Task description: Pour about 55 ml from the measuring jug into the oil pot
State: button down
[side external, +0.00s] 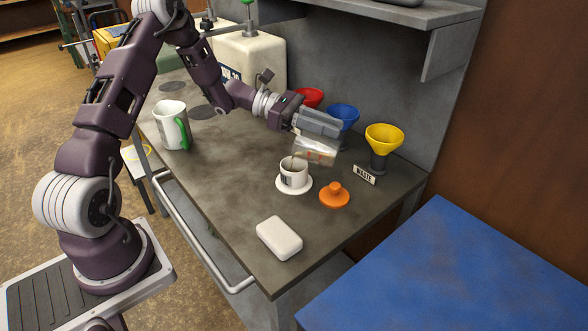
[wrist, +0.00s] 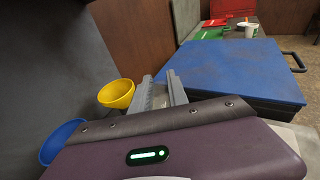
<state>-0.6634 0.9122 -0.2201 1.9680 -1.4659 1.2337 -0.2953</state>
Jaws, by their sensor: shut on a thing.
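My gripper (side external: 320,124) is shut on the clear measuring jug (side external: 316,150), which has orange-red marks. The jug hangs below the fingers, seems tilted, and is above and just behind the oil pot. The small white oil pot (side external: 294,173), with a dark label, stands on a white round base (side external: 304,188). An orange knobbed lid (side external: 334,196) lies on the bench to its right. I cannot make out the liquid level or a stream. In the wrist view the gripper's grey fingers (wrist: 163,92) show, with little of the jug visible between them.
Red (side external: 309,97), blue (side external: 343,114) and yellow (side external: 384,138) funnels stand behind, with a WASTE sign (side external: 364,175) by the yellow one. A large white jug with a green handle (side external: 171,124) stands left. A white block (side external: 279,238) lies in front. The bench's front left is clear.

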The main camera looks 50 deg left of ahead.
aim_at(340, 143)
jog(key=shift+s+a+h, duration=0.2)
jog(key=shift+a+h, duration=0.15)
jog(key=shift+h, duration=0.05)
jog(key=shift+w+d+r+y, duration=0.2)
jog(key=shift+d+y, duration=0.2)
jog(key=shift+d, duration=0.05)
jog(key=d+f+y, duration=0.1)
jog(key=w+d+f+g+y, duration=0.1)
jog(key=f, duration=0.1)
jog(key=shift+w+g+y, duration=0.2)
jog(key=shift+g+y, duration=0.1)
jog(key=shift+y, duration=0.1)
jog(key=shift+d, duration=0.1)
jog(key=shift+w+d+f+g+y+b, duration=0.55)
jog(key=shift+d+f+g+y, duration=0.55)
jog(key=shift+y, duration=0.75)
jog(key=shift+w+d+f+g+y+b, duration=0.25)
jog(key=shift+w+d+f+g+y, duration=0.65)
jog(key=shift+y, duration=0.9)
jog(key=shift+w+d+f+g+y+b, duration=0.45)
jog(key=shift+d+f+g+y, duration=0.85)
jog(key=shift+y, duration=0.55)
